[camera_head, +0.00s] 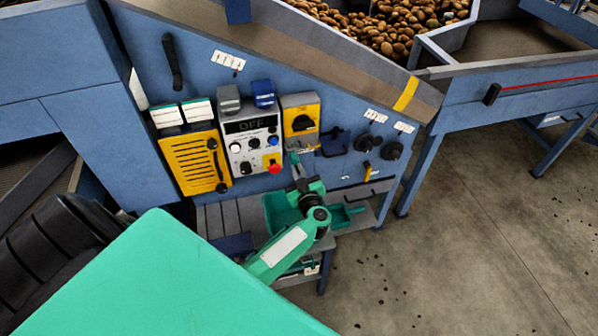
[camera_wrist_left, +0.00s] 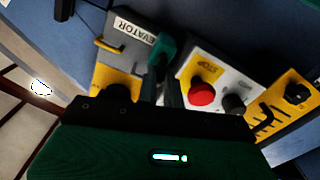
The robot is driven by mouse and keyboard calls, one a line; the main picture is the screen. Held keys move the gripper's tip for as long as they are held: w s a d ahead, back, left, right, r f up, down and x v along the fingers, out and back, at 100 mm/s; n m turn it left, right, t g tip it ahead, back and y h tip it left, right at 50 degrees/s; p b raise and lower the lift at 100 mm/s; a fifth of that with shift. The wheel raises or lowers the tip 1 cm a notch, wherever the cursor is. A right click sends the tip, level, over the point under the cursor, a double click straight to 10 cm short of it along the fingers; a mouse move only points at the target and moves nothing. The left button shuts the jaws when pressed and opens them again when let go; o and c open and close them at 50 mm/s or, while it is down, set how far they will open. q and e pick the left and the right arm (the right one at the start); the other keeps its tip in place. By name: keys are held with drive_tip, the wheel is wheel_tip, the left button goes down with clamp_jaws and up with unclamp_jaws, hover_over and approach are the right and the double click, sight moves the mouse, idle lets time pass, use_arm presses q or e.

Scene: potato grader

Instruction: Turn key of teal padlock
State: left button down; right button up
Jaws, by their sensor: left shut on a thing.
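The teal padlock (camera_wrist_left: 163,48) shows in the left wrist view beside the grey ELEVATOR switch plate (camera_wrist_left: 128,38), just beyond my fingertips. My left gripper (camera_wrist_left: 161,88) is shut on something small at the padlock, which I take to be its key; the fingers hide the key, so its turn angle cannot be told. In the head view my left gripper (camera_head: 297,170) reaches up to the lower edge of the yellow switch box (camera_head: 300,115). The padlock is too small there to make out clearly. My right gripper is in neither view.
A control panel (camera_head: 240,150) with a red stop button (camera_head: 274,168) is close on the left; the button also shows beside my fingers in the wrist view (camera_wrist_left: 202,91). More black knobs (camera_head: 369,143) sit to the right. Potatoes (camera_head: 390,35) lie above.

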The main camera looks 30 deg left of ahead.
use_arm(q)
drive_tip(key=shift+s+a+f+n+b, duration=0.15)
drive_tip(key=shift+n+b, duration=0.7)
drive_tip(key=shift+n, duration=1.3)
drive_tip(key=shift+s+f+n+b, duration=0.15)
drive_tip(key=shift+n+b, duration=0.75)
drive_tip(key=shift+n, duration=1.2)
drive_tip(key=shift+a+f+n+b, duration=0.15)
drive_tip(key=shift+n+b, duration=0.7)
drive_tip(key=shift+n, duration=1.3)
drive_tip(key=c, duration=1.5)
unclamp_jaws()
drive_tip(key=shift+c, duration=0.2)
